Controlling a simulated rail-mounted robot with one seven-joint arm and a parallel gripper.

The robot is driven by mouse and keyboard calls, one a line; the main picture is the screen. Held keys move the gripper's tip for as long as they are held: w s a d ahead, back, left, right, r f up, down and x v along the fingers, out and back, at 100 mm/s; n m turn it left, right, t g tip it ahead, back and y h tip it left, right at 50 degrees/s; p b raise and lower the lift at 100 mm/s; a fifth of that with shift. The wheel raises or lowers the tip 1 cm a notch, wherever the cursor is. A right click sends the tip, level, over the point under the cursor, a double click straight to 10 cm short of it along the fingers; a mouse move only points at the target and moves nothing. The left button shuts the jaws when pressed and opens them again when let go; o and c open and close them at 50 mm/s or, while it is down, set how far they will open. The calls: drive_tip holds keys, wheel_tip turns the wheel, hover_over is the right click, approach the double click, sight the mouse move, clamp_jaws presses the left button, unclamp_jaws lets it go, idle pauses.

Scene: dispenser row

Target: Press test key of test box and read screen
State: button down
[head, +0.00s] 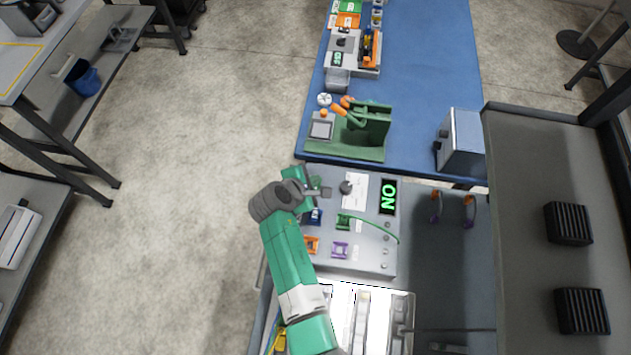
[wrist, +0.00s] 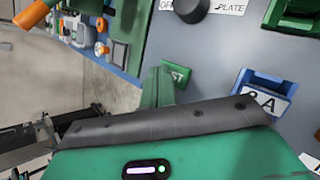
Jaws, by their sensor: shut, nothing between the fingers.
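The grey test box (head: 375,255) lies under my gripper in the head view. Its dark screen (head: 388,196) shows bright green letters, turned sideways, that look like "NO". A black knob (head: 346,187) sits on a white label left of the screen; in the wrist view the knob (wrist: 191,8) is beside a label ending in "PLATE". My gripper (head: 318,191) is shut and empty over the box's upper left corner. In the wrist view a green square piece (wrist: 179,74), possibly the test key, shows just beside the fingers (wrist: 158,88). I cannot tell whether they touch it.
A thin green cable arcs rightward. A green fixture (head: 365,150) stands on the blue bench (head: 415,60) beyond. A grey shelf (head: 550,160) rises at right. The floor is clear at left.

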drive_tip(key=shift+f, duration=0.45)
idle(0.4)
idle(0.3)
drive_tip(key=shift+r+p, duration=0.7)
drive_tip(key=shift+r, duration=0.15)
wheel_tip(320, 180, up, 5)
drive_tip(key=p, duration=0.5)
drive_tip(key=shift+r, duration=0.1)
idle(0.5)
